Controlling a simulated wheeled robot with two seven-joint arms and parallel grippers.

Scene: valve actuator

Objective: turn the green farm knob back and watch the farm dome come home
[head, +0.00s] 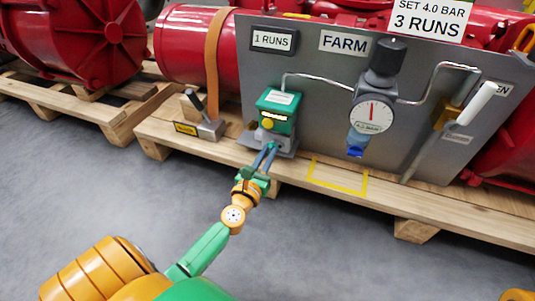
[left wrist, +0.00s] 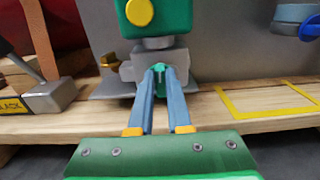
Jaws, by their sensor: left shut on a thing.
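A green actuator box (head: 278,112) stands on a grey base in front of the grey panel. It has a round yellow piece (head: 267,124) and a pale window on its front. In the left wrist view, the yellow piece (left wrist: 139,12) shows at the top. My left gripper (head: 265,158) reaches the low front of the base. In the left wrist view, its blue fingers (left wrist: 158,76) are shut on a small green knob (left wrist: 159,70), mostly hidden between the tips. I cannot tell the knob's angle. My right gripper is out of view.
A grey block with a lever (head: 209,129) stands left of the actuator. A yellow taped outline (head: 338,187) lies on the pallet (head: 400,208) to the right. The panel carries a gauge (head: 372,113) with a blue part below and a white-handled lever (head: 478,103). Open floor lies in front.

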